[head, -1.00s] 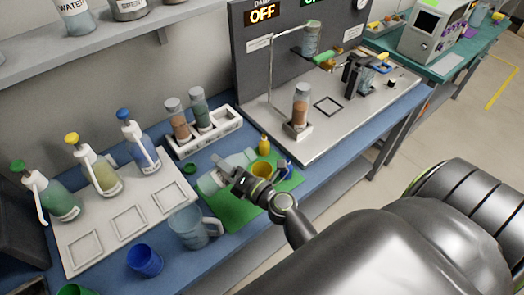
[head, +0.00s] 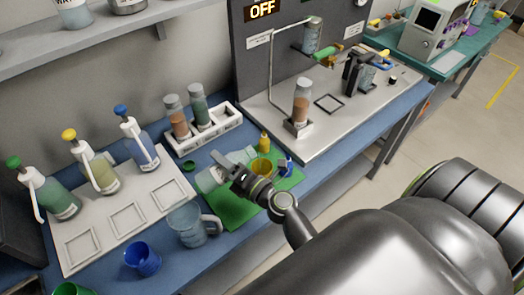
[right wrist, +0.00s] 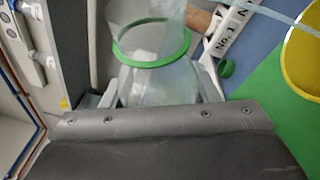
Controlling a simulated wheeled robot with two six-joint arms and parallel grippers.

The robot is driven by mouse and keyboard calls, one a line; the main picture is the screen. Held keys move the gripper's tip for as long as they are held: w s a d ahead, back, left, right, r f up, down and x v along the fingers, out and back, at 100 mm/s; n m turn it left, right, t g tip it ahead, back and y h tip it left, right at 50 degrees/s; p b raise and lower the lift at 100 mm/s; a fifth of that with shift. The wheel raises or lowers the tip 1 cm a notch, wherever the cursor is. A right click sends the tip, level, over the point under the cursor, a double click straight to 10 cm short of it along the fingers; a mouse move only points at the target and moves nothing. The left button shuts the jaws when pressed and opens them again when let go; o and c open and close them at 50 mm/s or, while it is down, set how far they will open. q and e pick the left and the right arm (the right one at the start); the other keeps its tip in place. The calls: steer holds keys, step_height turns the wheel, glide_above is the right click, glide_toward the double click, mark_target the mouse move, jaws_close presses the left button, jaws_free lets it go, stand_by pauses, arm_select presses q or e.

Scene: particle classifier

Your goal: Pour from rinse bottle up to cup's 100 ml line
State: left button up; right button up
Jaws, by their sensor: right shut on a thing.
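My right gripper (head: 232,168) is shut on a translucent bottle (head: 210,179), which I take for the rinse bottle. The bottle is tilted over the green mat (head: 233,212), and the gripper hides part of it. In the right wrist view the bottle (right wrist: 155,85) has a green ring around it and looks uncapped. A yellow cup (head: 261,167) stands on the mat just right of the gripper; its rim shows in the right wrist view (right wrist: 300,60). A clear jug with a handle (head: 187,226) stands left of the mat. I cannot read any volume line. My left gripper is out of view.
A green cap (head: 189,166) lies on the blue bench. Three pump bottles stand on the white tray (head: 164,208) at left. A rack (head: 205,138) holds two tubes behind. A blue cup (head: 142,259) is in front, and small yellow and blue bottles stand near the yellow cup.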

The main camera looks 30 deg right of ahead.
steer(key=shift+d+r+m+t+b, duration=0.25)
steer(key=shift+r+m, duration=0.1)
steer(key=shift+m, duration=0.2)
steer(key=shift+d+r+m+t+b, duration=0.2)
steer(key=shift+r+m, duration=0.1)
steer(key=shift+m, duration=0.25)
stand_by(1.3)
steer(key=shift+f+b, duration=0.2)
steer(key=shift+b, duration=0.1)
steer(key=shift+f, duration=0.1)
stand_by(0.4)
